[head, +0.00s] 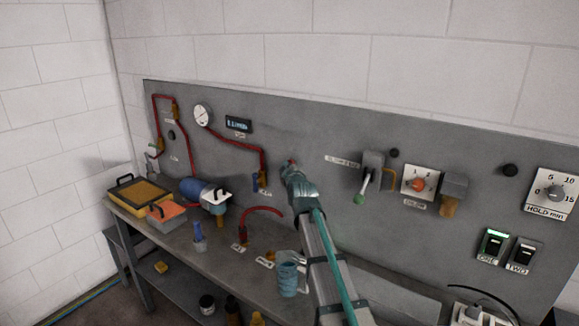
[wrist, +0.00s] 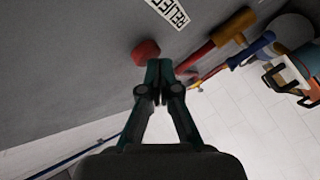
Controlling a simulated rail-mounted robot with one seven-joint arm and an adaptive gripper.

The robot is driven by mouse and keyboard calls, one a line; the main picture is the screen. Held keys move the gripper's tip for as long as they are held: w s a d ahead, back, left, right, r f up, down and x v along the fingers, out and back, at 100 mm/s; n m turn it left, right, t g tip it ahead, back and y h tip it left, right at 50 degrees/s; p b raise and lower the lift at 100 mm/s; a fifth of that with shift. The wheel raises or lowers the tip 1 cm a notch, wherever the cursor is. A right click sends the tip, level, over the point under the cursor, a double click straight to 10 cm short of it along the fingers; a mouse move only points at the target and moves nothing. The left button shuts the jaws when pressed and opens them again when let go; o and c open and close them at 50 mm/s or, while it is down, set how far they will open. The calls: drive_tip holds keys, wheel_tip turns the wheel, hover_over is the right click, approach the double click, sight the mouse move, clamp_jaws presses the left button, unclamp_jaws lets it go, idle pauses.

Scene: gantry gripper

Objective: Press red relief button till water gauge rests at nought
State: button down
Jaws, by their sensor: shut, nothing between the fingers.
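The red relief button (wrist: 146,50) is a faceted red knob on the grey panel, under a label reading RELIEF (wrist: 168,12) in the wrist view. My gripper (wrist: 159,65) is shut and empty. Its fingertips overlap the button's lower right edge in that view; I cannot tell whether they touch it. In the head view my gripper (head: 291,168) is up against the panel, and a bit of red shows at its tip. The round white gauge (head: 202,115) is on the panel at upper left; its needle is too small to read.
A small lit display (head: 238,125) sits beside the gauge. Red pipes (head: 235,144) run along the panel left of my gripper. A lever valve (head: 371,170) and an orange knob (head: 418,184) are to the right. A blue mug (head: 288,279) and trays (head: 140,192) stand on the bench.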

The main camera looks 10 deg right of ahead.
drive_tip(key=shift+w+d, duration=0.15)
idle(0.6)
drive_tip(key=shift+s+a, duration=0.7)
drive_tip(key=shift+s+a, duration=1.7)
drive_tip(key=shift+a, duration=0.1)
